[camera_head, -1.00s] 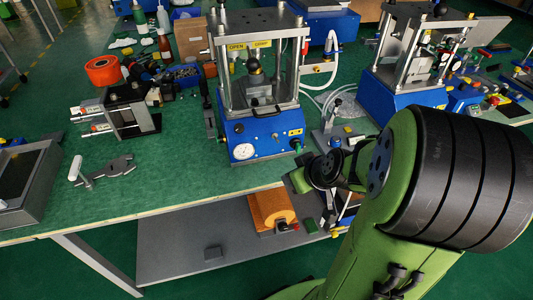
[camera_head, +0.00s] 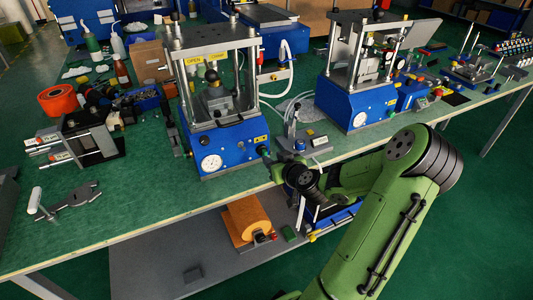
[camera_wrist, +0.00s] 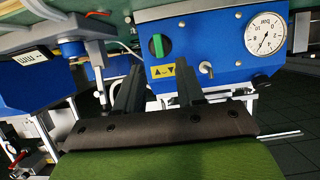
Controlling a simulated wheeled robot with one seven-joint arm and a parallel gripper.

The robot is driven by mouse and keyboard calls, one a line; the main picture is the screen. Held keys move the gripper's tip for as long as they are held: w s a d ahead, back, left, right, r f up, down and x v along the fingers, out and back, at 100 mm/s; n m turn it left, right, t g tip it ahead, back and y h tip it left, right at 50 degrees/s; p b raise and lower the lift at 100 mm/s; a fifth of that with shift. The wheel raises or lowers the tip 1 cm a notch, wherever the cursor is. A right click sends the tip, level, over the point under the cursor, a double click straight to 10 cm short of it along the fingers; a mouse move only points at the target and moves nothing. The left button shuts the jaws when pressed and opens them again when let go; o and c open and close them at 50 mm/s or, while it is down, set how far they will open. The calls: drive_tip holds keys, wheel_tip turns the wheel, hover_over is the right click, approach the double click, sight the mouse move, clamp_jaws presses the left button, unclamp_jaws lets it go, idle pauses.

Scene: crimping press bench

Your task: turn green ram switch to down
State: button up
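The green ram switch (camera_wrist: 158,46) shows in the wrist view as a green handle on a round black dial on the blue press front. Its handle stands upright in that picture. A yellow label with up and down arrows (camera_wrist: 163,72) sits beside it. In the head view the switch (camera_head: 263,149) is small, at the right end of the front of the nearer press (camera_head: 228,147). My gripper (camera_wrist: 159,74) has its two dark fingers apart with nothing between them. The fingers point at the press front near the switch; contact cannot be told. In the head view my gripper (camera_head: 279,170) is small beside the press corner.
A pressure gauge (camera_wrist: 265,33) and a small toggle (camera_wrist: 206,69) share the press front. A small lever tool on a stand (camera_head: 293,136) is just right of the press. A second press (camera_head: 357,105) stands further right. The bench front edge is below my gripper.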

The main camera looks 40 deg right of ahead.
sight(266, 153)
drive_tip(key=x, duration=0.6)
clamp_jaws()
drive_tip(key=shift+d, duration=0.1)
drive_tip(key=m+y, duration=0.1)
drive_tip(key=m+b, duration=0.1)
drive_tip(key=m+t+y, duration=0.1)
drive_tip(key=m, duration=0.1)
drive_tip(key=shift+s+d+f+y+b, duration=0.2)
drive_tip(key=shift+d+y+b, duration=0.1)
drive_tip(key=shift+b, duration=0.1)
drive_tip(key=m+y, duration=0.1)
drive_tip(key=m, duration=0.1)
drive_tip(key=m+t+y, duration=0.1)
drive_tip(key=m, duration=0.1)
drive_tip(key=shift+d+f+t, duration=0.2)
drive_tip(key=shift+t, duration=0.1)
drive_tip(key=shift+m, duration=0.3)
